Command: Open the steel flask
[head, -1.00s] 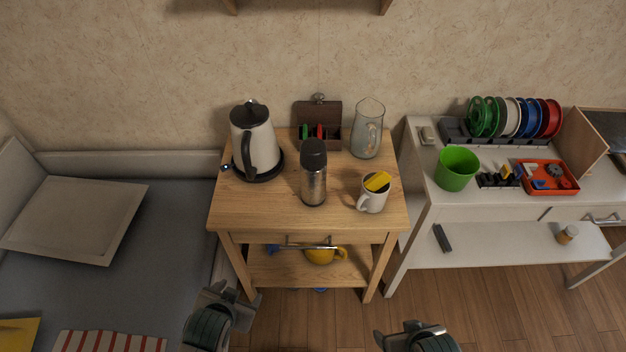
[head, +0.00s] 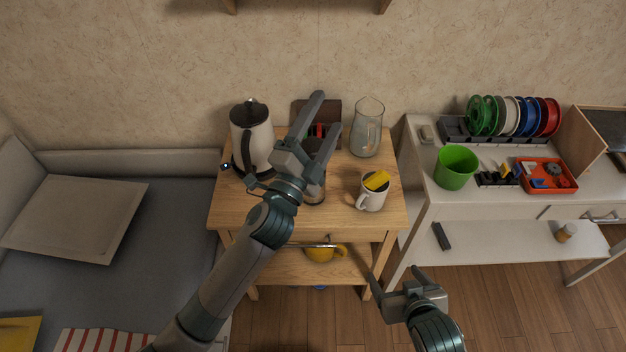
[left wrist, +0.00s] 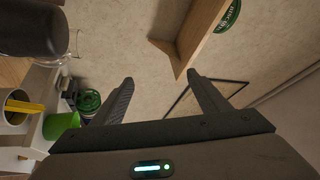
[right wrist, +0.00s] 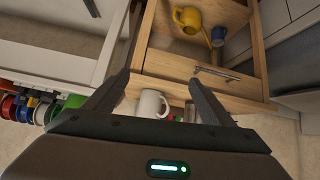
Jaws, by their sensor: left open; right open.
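The steel flask (head: 316,190) stands upright on the wooden cart (head: 233,209) in the head view. My left gripper covers most of it; a strip of its steel body shows, and part of its dark cap. My left gripper (head: 326,113) is open and empty, in front of and over the flask in the picture. I cannot tell whether it touches the flask. In the left wrist view the left jaws (left wrist: 160,80) point at the wall with nothing between them. My right gripper (head: 394,278) is open and empty, low in front of the cart's right side.
A kettle (head: 252,140) stands left of the flask, a glass pitcher (head: 367,130) behind right, and a white mug (head: 371,199) with a yellow item to the right. An open dark box (head: 303,112) is behind. A white shelf unit (head: 440,205) stands at the right.

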